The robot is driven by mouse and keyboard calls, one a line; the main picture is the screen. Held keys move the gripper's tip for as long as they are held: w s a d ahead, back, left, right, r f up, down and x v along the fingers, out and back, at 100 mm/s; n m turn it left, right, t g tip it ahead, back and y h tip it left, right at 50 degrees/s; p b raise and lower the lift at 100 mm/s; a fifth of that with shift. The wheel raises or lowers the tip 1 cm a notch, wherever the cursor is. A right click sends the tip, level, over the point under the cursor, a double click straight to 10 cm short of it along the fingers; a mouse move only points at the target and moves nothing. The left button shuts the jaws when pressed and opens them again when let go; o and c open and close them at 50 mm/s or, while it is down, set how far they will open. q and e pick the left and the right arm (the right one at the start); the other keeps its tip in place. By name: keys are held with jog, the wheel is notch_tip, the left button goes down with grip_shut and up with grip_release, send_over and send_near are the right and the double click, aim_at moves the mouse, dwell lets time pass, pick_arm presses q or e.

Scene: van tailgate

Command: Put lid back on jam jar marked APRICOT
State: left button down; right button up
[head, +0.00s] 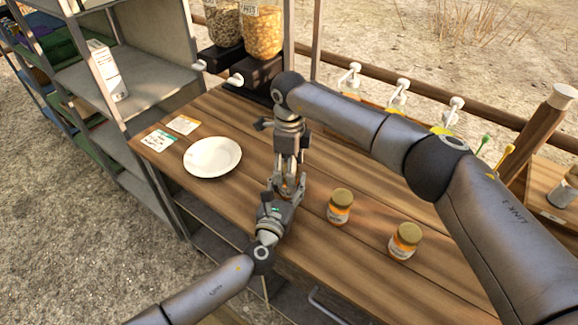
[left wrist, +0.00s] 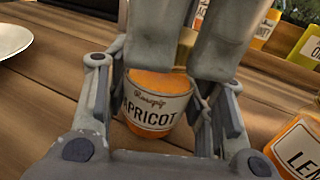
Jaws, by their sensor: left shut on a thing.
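The jam jar marked APRICOT (left wrist: 150,117) stands upright on the wooden counter, with orange contents and a white label. My left gripper (head: 286,192) is shut around its sides; its fingers also show either side of the jar in the left wrist view. My right gripper (head: 289,168) points down from above, its two fingers over the jar's top in the left wrist view (left wrist: 187,68). Those fingers hide most of the jar's top. I cannot make out for sure whether a lid is between them or on the jar.
Two gold-lidded jars (head: 340,207) (head: 404,241) stand to the right; the nearer label in the left wrist view starts with LEM (left wrist: 300,150). A white plate (head: 212,157) and two cards (head: 160,140) (head: 183,125) lie left. Dispensers (head: 262,35) and pump bottles (head: 400,92) line the back.

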jog(key=shift+r, duration=0.1)
notch_tip(320, 180, up, 12)
dwell(0.6)
pick_arm(q)
jog(key=c, duration=0.6)
grip_release()
jog(key=v, duration=1.2)
